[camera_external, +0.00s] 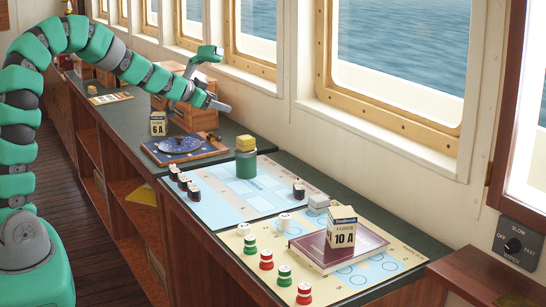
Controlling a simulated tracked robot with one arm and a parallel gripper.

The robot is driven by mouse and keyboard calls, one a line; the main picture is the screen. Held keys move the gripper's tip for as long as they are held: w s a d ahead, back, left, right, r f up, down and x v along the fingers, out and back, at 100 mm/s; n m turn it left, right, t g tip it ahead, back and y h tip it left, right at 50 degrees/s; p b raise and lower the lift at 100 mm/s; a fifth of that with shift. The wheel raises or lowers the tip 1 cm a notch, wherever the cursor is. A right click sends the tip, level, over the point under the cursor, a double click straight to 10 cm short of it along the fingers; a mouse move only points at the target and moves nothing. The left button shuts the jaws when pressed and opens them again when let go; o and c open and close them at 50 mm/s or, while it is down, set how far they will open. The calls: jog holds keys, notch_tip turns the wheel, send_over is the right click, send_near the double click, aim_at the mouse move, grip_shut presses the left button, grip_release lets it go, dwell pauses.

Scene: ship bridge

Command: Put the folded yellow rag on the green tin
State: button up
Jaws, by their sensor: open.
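A yellow block-like thing, which looks like the folded yellow rag (246,143), sits on top of the green tin (246,166). The tin stands upright at the back of a light blue chart. My gripper (225,78) is up and behind them to the left, near the windows. It is open and nothing shows between its fingers. It is clear of both the rag and the tin.
A box marked 10 A (341,228) stands on a dark red book (325,248) at front right. Red, green, white and dark pieces stand on the charts. A dial board (184,148), a 6 A box (158,124) and a wooden box (183,90) stand farther back.

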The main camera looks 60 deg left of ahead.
jog(key=s+d+r+t, duration=0.1)
jog(key=d+r, duration=0.2)
jog(key=r, duration=0.5)
jog(key=s+d+r, duration=0.1)
jog(key=d+r, duration=0.2)
jog(key=r, duration=0.5)
jog(key=s+d+r, duration=0.5)
jog(key=s+r, duration=0.1)
jog(key=r, duration=0.2)
jog(key=s+d+r+t+h, duration=0.1)
jog(key=s+d+r, duration=0.4)
jog(key=r, duration=0.4)
jog(key=s+d+r+t, duration=0.1)
jog(key=s+d+r, duration=0.5)
jog(key=s+r, duration=0.1)
jog(key=shift+s+r+n+h, duration=0.35)
jog(key=shift+r+n+h, duration=0.05)
jog(key=shift+r, duration=0.45)
jog(key=shift+f, duration=0.1)
notch_tip(320, 180, down, 8)
jog(key=b, duration=0.7)
jog(key=shift+r+b, duration=0.25)
jog(key=shift+b, duration=0.05)
